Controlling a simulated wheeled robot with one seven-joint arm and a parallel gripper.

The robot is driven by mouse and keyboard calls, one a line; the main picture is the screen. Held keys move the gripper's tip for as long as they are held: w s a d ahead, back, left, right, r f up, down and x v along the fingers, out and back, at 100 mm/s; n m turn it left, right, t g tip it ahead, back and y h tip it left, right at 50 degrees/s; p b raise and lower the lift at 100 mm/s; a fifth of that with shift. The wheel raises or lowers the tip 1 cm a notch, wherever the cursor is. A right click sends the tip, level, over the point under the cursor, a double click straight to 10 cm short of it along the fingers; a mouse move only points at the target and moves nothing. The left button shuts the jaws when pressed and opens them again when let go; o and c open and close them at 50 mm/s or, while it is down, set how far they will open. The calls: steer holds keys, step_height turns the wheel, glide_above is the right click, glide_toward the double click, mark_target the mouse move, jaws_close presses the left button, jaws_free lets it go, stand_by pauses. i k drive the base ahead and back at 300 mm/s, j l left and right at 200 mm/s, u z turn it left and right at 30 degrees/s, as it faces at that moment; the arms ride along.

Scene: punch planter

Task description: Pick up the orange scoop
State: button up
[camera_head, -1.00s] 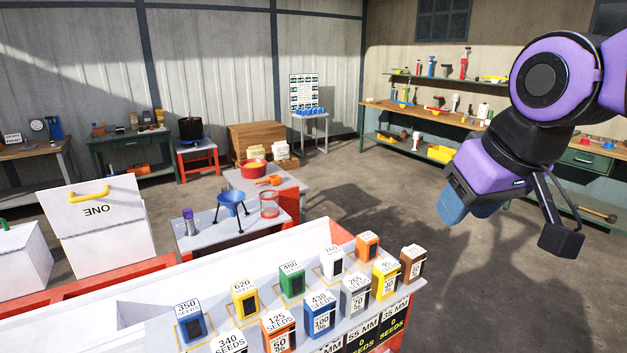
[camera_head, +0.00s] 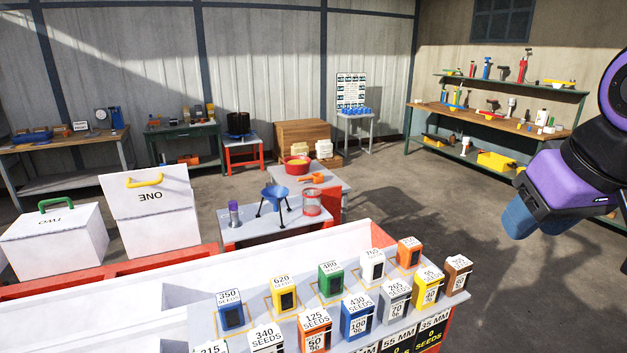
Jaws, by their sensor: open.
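The orange scoop (camera_head: 312,178) lies on the small grey table (camera_head: 338,182) with red sides, in the middle of the view. It is just in front of and to the right of a red bowl with yellow contents (camera_head: 296,165). My gripper (camera_head: 570,222) is at the right edge of the view, well apart from the scoop. It is open and empty, and part of it is cut off by the picture edge.
A blue funnel on a stand (camera_head: 274,197), a clear red-rimmed jar (camera_head: 312,202) and a purple-topped tube (camera_head: 234,213) stand nearer than the scoop. Several seed boxes (camera_head: 357,316) stand on the front bench. White bins (camera_head: 150,215) are left. Open floor (camera_head: 420,200) lies right.

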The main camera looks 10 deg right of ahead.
mark_target(317, 178)
steer(key=l+z, duration=0.4)
steer(key=k+l+z, duration=0.1)
steer(key=z, duration=0.3)
steer(key=l+z, duration=0.4)
steer(key=i+l+z, duration=0.1)
steer(key=z, duration=0.25)
steer(key=i+l+z, duration=0.45)
steer(key=z, duration=0.2)
steer(key=i+u, duration=0.3)
steer(key=i+l+u, duration=0.3)
steer(key=i, duration=0.15)
steer(key=i+j+u, duration=0.2)
steer(key=i+u, duration=0.15)
steer(key=i, duration=0.35)
steer(key=i+u, duration=0.35)
steer(key=i, duration=0.4)
steer(key=i+l+u, duration=0.1)
steer(key=i+u, duration=0.25)
steer(key=i, duration=0.35)
steer(key=i+j+u, duration=0.15)
steer(key=i+u, duration=0.3)
steer(key=i, duration=0.5)
steer(key=i+l+u, duration=0.15)
steer(key=i+u, duration=0.3)
steer(key=i, duration=0.45)
steer(key=i+z, duration=0.15)
steer(key=i, duration=1.55)
steer(key=j, duration=0.1)
